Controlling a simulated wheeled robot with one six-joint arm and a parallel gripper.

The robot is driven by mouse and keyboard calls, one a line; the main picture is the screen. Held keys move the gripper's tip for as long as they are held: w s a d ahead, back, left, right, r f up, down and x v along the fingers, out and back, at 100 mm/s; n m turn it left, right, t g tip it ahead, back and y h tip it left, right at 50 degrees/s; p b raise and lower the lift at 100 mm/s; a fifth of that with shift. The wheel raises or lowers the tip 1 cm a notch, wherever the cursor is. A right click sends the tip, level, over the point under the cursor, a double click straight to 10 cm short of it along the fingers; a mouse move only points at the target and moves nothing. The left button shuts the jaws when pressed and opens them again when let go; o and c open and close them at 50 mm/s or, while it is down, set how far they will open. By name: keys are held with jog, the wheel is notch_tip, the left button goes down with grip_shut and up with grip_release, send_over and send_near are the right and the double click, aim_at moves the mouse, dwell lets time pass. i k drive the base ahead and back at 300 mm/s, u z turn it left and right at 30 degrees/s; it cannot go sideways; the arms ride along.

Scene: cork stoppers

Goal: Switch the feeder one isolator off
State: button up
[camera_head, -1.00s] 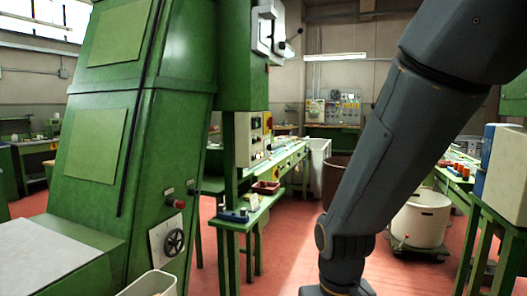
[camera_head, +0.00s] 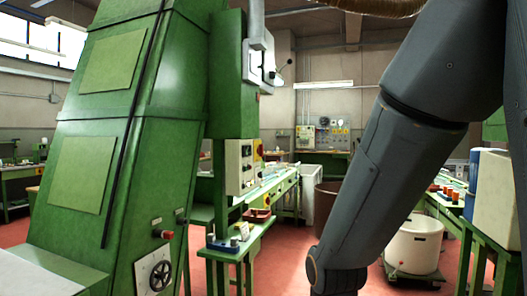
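A wall panel (camera_head: 322,134) with several small coloured switches or labels hangs on the far wall; its details are too small to read. A nearer grey control box (camera_head: 239,167) on the green machine's post has several buttons, and a yellow plate with a red rotary handle (camera_head: 257,150) shows at its right side. I cannot tell which of these is the feeder one isolator, or its position. My grey arm reaches down on the right side of the view; my gripper is below the frame and out of view.
A white tub (camera_head: 414,245) and a green bench (camera_head: 485,225) are at right. Red floor is clear between stand and arm.

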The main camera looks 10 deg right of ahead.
aim_at(260, 150)
jog(key=z, duration=0.6)
jog(key=i, duration=0.8)
jog(key=z, duration=0.75)
jog(key=i, duration=1.1)
jog(key=u, duration=0.15)
